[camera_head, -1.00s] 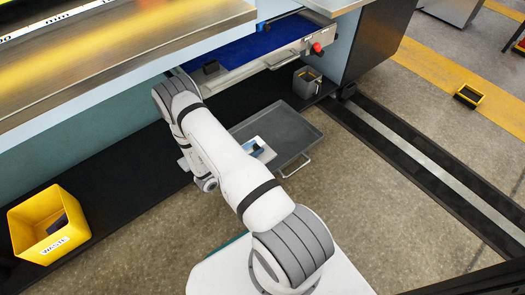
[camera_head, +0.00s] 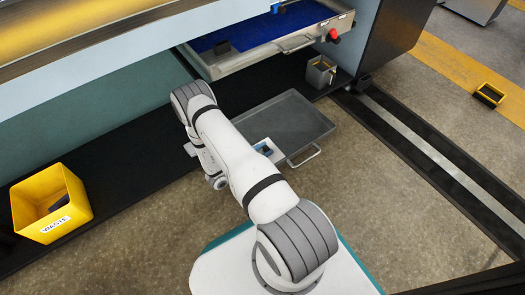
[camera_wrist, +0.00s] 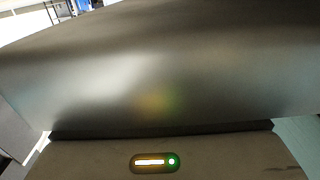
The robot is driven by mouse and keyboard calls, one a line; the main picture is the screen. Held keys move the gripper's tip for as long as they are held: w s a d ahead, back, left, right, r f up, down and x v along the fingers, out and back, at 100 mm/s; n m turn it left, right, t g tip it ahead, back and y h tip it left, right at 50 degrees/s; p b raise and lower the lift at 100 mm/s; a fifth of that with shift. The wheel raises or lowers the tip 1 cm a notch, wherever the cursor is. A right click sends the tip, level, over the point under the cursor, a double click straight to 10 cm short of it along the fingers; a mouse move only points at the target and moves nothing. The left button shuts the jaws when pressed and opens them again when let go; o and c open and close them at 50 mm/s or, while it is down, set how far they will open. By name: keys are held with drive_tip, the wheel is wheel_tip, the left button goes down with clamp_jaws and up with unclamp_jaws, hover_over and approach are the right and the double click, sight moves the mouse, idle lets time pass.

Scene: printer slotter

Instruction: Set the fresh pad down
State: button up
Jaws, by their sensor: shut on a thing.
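My gripper (camera_wrist: 155,135) shows at the bottom of the wrist view as a grey body with a lit indicator. It is shut on the pad, but its fingertips are not clearly seen. A broad dark-grey surface (camera_wrist: 150,80) fills the wrist view just beyond it; I cannot tell whether this is the pad. In the head view my arm hides most of the gripper's area. A small white and blue item (camera_head: 266,147) shows beside my arm over the grey tray (camera_head: 300,112); I cannot tell what it is.
The yellow waste bin (camera_head: 78,205) at left holds a dark piece. A small grey cup (camera_head: 320,72) stands right of the tray, under the open drawer. A floor rail (camera_head: 430,155) runs at right. Open floor lies in front (camera_head: 400,225).

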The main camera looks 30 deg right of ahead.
drive_tip(key=shift+f, duration=0.5)
drive_tip(key=o, duration=1)
drive_tip(key=shift+f, duration=0.15)
drive_tip(key=shift+c, duration=0.2)
drive_tip(key=shift+a+r, duration=0.15)
drive_tip(key=shift+r, duration=0.45)
drive_tip(key=s+a+p, duration=0.1)
drive_tip(key=a+p, duration=0.3)
drive_tip(key=a, duration=0.7)
drive_tip(key=shift+a+r, duration=0.15)
drive_tip(key=shift+a, duration=0.2)
